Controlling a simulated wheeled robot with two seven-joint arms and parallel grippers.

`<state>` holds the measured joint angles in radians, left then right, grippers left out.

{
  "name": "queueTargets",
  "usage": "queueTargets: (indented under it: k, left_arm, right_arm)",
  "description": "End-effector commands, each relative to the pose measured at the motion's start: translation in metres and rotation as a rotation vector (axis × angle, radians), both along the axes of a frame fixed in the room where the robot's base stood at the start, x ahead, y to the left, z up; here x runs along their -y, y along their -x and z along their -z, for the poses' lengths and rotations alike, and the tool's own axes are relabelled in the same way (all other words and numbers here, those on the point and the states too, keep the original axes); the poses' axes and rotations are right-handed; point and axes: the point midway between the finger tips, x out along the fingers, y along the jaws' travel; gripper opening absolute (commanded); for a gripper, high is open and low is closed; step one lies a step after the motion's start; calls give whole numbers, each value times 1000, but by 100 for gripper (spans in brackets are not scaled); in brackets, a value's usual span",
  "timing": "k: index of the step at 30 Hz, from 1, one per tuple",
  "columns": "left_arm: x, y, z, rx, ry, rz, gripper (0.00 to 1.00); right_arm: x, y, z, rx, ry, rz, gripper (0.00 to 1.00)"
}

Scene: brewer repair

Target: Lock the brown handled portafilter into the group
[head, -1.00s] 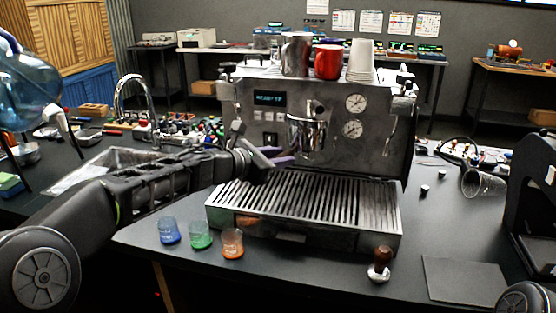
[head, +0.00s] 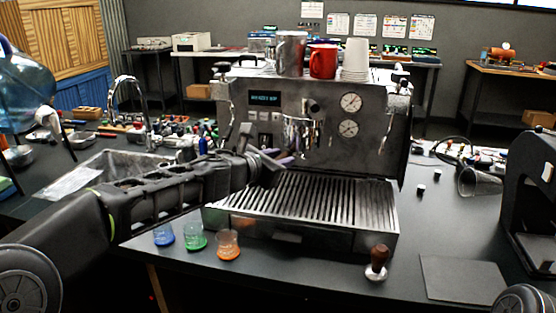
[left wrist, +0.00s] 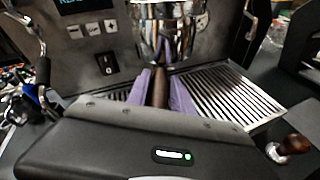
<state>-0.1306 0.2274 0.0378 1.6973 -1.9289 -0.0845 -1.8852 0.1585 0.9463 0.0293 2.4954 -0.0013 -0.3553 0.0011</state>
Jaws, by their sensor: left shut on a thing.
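The espresso machine (head: 335,120) stands on the dark counter, its chrome group (head: 303,130) at the front; the group also shows at the top of the left wrist view (left wrist: 165,30). My left gripper (left wrist: 160,88) has its purple fingers shut on the brown handle (left wrist: 160,87) of the portafilter. The handle points towards the wrist camera, and its far end runs up to the underside of the chrome group. Whether the portafilter is seated in the group cannot be told. In the head view the left gripper (head: 272,160) is just below the group, and the arm hides most of the handle.
The drip tray (head: 310,205) lies below the gripper. Blue, green and orange cups (head: 228,244) stand at the front left. A brown-handled tamper (head: 377,262) and a dark mat (head: 462,278) are at the front right. Metal and red mugs (head: 322,61) sit on top.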

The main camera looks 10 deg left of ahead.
Motion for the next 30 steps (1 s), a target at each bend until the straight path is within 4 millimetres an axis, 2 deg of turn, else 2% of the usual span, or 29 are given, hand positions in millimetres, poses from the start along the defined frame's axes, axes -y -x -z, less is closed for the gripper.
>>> queueTargets:
  k: [3,14,21,30]
  left_arm:
    - [7,3,-2,4,1,-45,0]
    - [8,3,-2,4,1,-68,0]
    - [19,7,-2,5,1,-161,0]
    - [18,7,-2,4,1,-188,0]
  right_arm:
    - [0,0,3,0,0,0,59]
    - [0,0,4,0,0,0,59]
    - [0,0,7,0,0,0,59]
    - [0,0,7,0,0,0,59]
